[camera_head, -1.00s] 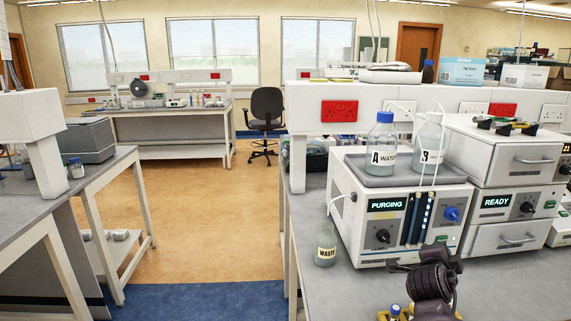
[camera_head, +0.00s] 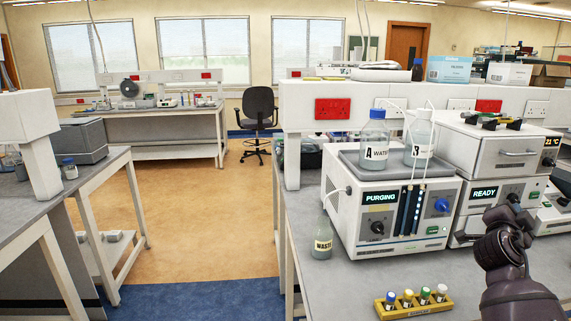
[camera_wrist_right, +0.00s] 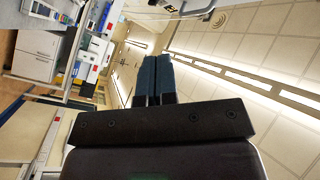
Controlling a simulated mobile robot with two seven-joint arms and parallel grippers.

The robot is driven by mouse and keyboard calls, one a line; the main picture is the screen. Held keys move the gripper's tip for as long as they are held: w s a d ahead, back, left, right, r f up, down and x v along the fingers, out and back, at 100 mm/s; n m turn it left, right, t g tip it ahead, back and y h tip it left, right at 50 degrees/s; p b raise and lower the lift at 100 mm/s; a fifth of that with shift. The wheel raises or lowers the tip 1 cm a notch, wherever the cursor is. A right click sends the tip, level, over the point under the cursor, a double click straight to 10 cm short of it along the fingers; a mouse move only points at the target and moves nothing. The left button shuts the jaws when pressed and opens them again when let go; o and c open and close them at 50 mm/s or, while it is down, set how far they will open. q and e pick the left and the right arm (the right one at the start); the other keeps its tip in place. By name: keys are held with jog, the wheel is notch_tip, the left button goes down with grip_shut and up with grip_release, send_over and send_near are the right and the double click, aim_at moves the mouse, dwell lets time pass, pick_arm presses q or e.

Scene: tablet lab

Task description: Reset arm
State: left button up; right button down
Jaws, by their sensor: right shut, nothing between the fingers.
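My right arm (camera_head: 515,293) rises at the lower right of the head view, over the right bench. Its gripper (camera_head: 514,200) is at the upper end, in front of the READY unit. In the right wrist view my right gripper (camera_wrist_right: 152,80) has its two dark fingers pressed together with nothing between them. That view is tilted, with ceiling panels and lights behind the fingers. My left gripper is not in view.
A yellow rack (camera_head: 412,306) with several capped vials lies on the right bench, left of my arm. The PURGING unit (camera_head: 391,225) carries bottles A (camera_head: 374,144) and B (camera_head: 420,138). A WASTE bottle (camera_head: 322,240) stands beside it. The floor aisle (camera_head: 200,225) is clear.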

jog(key=s+d+r+n+h, duration=0.1)
jog(key=s+d+r+h, duration=0.1)
jog(key=d+r, duration=0.5)
jog(key=s+a+f+n+t+y, duration=0.1)
jog(key=s+a+f+n+y, duration=0.3)
jog(key=f, duration=0.5)
jog(key=s+a+f+n+y, duration=0.2)
jog(key=a+f+n+y, duration=0.1)
jog(key=f+n, duration=0.4)
jog(key=s+a+f+n+t+y, duration=0.1)
jog(key=s+a+f+n+y, duration=0.25)
jog(key=f, duration=0.65)
jog(key=s+a+f+n+g+y, duration=0.25)
jog(key=s+a+f+n, duration=0.3)
jog(key=s+f, duration=0.4)
jog(key=s+a+f+n+g+y, duration=0.2)
jog(key=s+a+f+n+y, duration=0.3)
jog(key=s, duration=0.7)
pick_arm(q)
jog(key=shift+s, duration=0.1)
pick_arm(e)
jog(key=w+a+f+m+t+h, duration=0.1)
jog(key=a+m, duration=0.5)
jog(key=a, duration=0.7)
jog(key=shift+w+f+h, duration=0.3)
jog(key=shift+f+h, duration=0.1)
jog(key=shift+f, duration=0.5)
